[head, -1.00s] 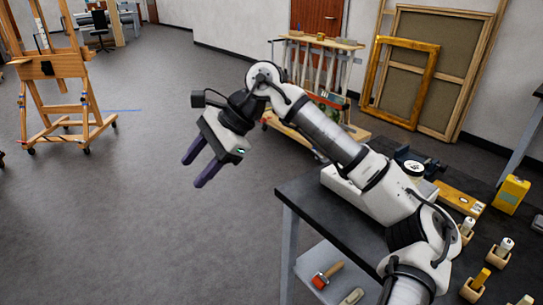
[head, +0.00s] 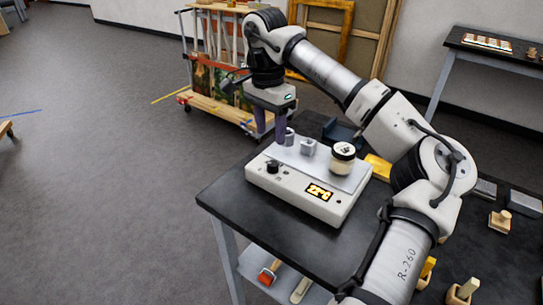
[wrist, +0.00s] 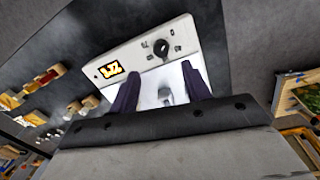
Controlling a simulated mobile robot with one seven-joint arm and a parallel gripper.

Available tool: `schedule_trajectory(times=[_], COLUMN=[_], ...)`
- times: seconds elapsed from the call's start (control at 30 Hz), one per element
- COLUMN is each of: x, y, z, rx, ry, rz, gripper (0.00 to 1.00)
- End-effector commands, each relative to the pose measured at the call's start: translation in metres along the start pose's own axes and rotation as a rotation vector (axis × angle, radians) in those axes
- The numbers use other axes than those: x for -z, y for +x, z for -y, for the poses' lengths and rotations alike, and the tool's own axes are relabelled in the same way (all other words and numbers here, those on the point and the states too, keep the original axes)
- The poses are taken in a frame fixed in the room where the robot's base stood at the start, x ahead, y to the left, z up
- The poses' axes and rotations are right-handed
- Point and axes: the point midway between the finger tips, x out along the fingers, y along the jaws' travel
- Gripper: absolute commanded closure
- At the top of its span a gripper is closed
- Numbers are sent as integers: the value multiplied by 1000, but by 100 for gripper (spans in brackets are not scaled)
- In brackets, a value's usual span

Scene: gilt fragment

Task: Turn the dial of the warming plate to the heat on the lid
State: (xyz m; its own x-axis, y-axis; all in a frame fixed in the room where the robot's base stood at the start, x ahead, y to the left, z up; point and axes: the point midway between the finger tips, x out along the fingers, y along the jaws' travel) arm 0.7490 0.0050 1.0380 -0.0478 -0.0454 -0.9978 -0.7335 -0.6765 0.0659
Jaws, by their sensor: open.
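The warming plate (head: 292,187) is a white box with a grey top, on the black bench. Its black dial (head: 272,167) is on the left of the sloped panel; it also shows in the wrist view (wrist: 160,47). A lit yellow display (head: 319,192) is to its right; I cannot read its digits surely. A jar with a marked white lid (head: 343,150) stands on the plate's right part; the lid's marking is too small to read. My gripper (head: 271,133) points down, open and empty, over the plate's back left, behind the dial and apart from it.
Two small grey metal pieces (head: 308,147) are on the plate top, near my fingers. A yellow item (head: 377,168) lies behind the plate's right end. Wooden holders (head: 500,218) stand to the right. The bench front left of the plate is clear.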

Motion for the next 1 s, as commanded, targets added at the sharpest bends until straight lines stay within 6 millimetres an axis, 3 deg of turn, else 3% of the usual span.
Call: schedule_trajectory(times=[0.2, 0.4, 0.83, 1.0], x=[-1, -1, -1, -1], y=[46, 75, 88, 88], z=[0, 0, 1, 1], rx=[0, 1, 3, 3], ry=[-2, -1, -1, -1], rz=[4, 3, 0, 1], gripper=[52, 52, 52, 72])
